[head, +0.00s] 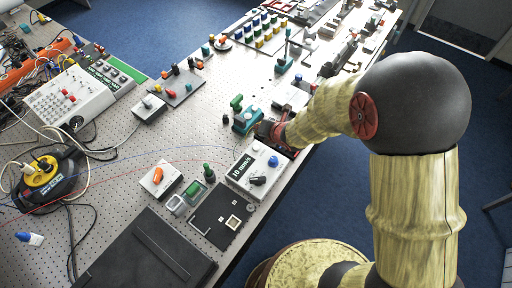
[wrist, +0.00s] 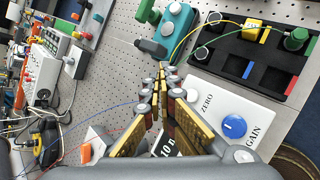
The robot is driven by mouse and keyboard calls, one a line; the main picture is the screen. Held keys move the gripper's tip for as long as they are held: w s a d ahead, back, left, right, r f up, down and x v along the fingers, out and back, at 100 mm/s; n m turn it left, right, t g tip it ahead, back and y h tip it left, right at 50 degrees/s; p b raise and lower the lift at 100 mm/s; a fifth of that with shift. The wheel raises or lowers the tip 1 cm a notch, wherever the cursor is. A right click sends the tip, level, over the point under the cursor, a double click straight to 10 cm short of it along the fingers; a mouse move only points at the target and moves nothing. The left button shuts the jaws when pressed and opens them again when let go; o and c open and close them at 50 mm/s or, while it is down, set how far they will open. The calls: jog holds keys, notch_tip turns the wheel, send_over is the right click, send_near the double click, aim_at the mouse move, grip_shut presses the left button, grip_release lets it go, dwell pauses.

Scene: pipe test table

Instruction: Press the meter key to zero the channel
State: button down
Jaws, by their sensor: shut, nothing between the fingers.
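The meter is a white box (head: 240,178) with a "10 mm/s" display and a blue knob (head: 273,161). In the wrist view its white top (wrist: 222,103) carries the words ZERO and GAIN, with the blue knob (wrist: 235,126) near GAIN. In the head view my gripper (head: 268,130) is beyond the meter. I cannot tell whether it touches anything.
A teal device (wrist: 177,22) lies just ahead of my fingertips. A black panel (wrist: 240,58) with coloured terminals and a yellow lead is to the right. A white box with an orange knob (head: 158,174) and a black board (head: 205,216) stand near the meter. Thin wires cross the perforated table (head: 140,150).

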jog(key=b, duration=0.4)
send_over(258, 147)
notch_tip(258, 147, down, 7)
jog(key=shift+w+f, duration=0.1)
jog(key=shift+f+b, duration=0.55)
jog(key=shift+b, duration=0.25)
jog(key=shift+f+b, duration=0.2)
jog(key=shift+b, duration=0.15)
dwell(0.4)
jog(key=shift+f+b, duration=0.2)
jog(key=shift+b, duration=0.2)
jog(key=shift+f+b, duration=0.45)
jog(key=shift+b, duration=0.15)
dwell(0.7)
jog(key=shift+r, duration=0.15)
jog(key=shift+r+p, duration=0.4)
jog(key=shift+r, duration=0.35)
